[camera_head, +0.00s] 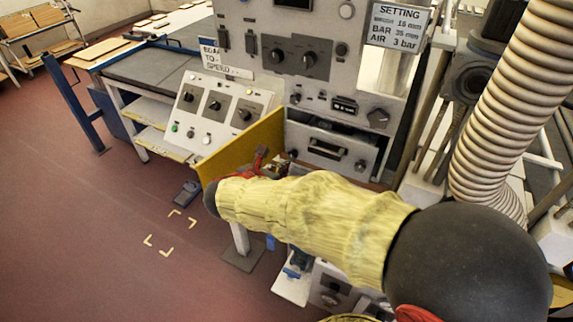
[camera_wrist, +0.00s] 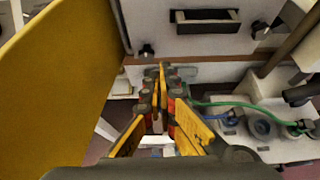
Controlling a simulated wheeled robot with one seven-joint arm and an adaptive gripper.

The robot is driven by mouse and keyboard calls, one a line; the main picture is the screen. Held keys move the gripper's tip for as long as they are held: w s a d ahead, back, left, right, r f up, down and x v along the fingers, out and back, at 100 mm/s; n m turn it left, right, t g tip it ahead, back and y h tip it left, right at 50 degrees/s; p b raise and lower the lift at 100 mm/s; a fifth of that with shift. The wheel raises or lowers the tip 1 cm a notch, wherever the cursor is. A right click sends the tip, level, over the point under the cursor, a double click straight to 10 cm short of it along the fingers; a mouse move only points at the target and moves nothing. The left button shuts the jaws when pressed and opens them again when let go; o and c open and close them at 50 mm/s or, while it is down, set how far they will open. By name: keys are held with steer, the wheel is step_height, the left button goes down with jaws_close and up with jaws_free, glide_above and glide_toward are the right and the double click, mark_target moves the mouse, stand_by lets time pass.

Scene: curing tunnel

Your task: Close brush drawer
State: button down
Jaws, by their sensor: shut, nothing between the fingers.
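The brush drawer (camera_head: 351,166) is in the lower middle of the grey machine front in the head view. Its grey front has a dark bar handle (camera_head: 327,148), and a dark gap shows above it, so it stands partly out. In the wrist view the drawer front (camera_wrist: 186,48) fills the top, with its handle (camera_wrist: 207,20) above my fingers. My gripper (camera_wrist: 163,72) is shut and empty, with its fingers pointing toward the front below the handle. In the head view my gripper (camera_head: 270,166) is left of the drawer and partly hidden by my sleeved arm. I cannot tell whether it touches the drawer.
A yellow panel (camera_head: 243,143) stands upright close left of my gripper and also shows in the wrist view (camera_wrist: 62,62). A sloped control box (camera_head: 216,108) is left of it. Green and blue hoses (camera_wrist: 222,105) run at the right. Open red floor lies left.

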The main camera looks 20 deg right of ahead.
mark_target(304, 152)
steer(key=shift+w+d+r+b+x, duration=0.25)
steer(key=shift+b+x, duration=0.35)
steer(key=shift+x, duration=1.35)
steer(key=shift+s+d+r+b+x, duration=0.1)
steer(key=shift+r+b+x, duration=0.35)
steer(key=shift+x, duration=1.5)
steer(key=shift+w+d+r+b+x, duration=0.15)
steer(key=shift+b+x, duration=0.55)
steer(key=shift+x, duration=1.25)
steer(key=shift+w+d, duration=0.1)
steer(key=shift+d, duration=0.05)
steer(key=w+d, duration=0.1)
steer(key=d, duration=0.1)
steer(key=w+d, duration=0.4)
steer(key=d, duration=0.1)
steer(key=shift+w+p, duration=0.25)
steer(key=shift+p, duration=0.15)
steer(key=shift+r, duration=0.1)
steer(key=shift+a, duration=0.1)
